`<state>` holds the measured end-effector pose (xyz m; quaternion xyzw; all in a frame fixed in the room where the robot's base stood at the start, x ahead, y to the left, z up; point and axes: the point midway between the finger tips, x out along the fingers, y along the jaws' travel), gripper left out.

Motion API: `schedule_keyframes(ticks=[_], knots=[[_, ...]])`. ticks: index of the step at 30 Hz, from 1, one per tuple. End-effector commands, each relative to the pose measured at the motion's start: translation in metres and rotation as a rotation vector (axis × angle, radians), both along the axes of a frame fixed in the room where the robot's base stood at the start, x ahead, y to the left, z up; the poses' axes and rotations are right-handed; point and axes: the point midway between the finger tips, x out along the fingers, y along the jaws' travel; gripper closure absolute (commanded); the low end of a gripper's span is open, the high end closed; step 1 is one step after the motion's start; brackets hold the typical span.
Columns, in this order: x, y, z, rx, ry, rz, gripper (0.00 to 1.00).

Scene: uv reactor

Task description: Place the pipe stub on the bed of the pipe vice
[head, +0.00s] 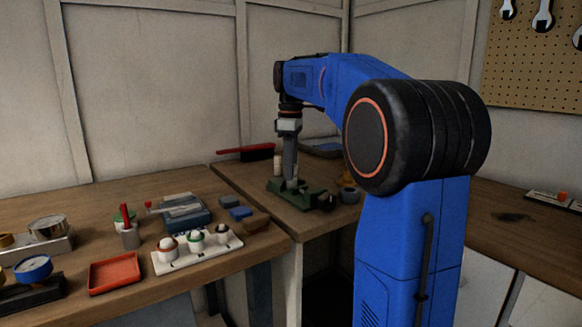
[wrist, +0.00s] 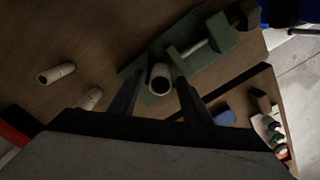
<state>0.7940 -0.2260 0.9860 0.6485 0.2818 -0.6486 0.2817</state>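The green pipe vice (head: 312,197) stands near the corner of the bench, and its green bed and jaw also show in the wrist view (wrist: 205,62). A cream pipe stub (wrist: 160,79) appears over the green bed in the wrist view, seen nearly end-on with its dark bore facing me. My gripper (wrist: 161,82) points down over the vice with one finger on each side of this stub. The fingers look spread, with a gap on both sides. Whether the stub rests flat on the bed is hard to tell. In the head view, my gripper (head: 290,180) mostly hides the stub.
A red-handled brush (head: 246,153) lies behind. A white rack (head: 200,254) and red tray (head: 114,273) occupy the left bench.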

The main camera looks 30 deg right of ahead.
Motion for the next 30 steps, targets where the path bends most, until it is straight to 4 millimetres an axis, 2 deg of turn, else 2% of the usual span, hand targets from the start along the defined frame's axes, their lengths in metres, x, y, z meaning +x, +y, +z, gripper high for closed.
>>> schedule_keyframes(ticks=[4,8,21,25,30], knots=[[0.000,0.000,0.004,0.000,-0.001,0.000,0.56],[0.001,0.000,0.017,-0.001,-0.002,0.000,0.56],[0.001,0.000,0.098,-0.001,-0.002,0.000,0.56],[0.001,0.000,0.113,-0.001,-0.002,0.000,0.56],[0.000,0.000,0.122,-0.001,-0.001,0.000,0.56]])
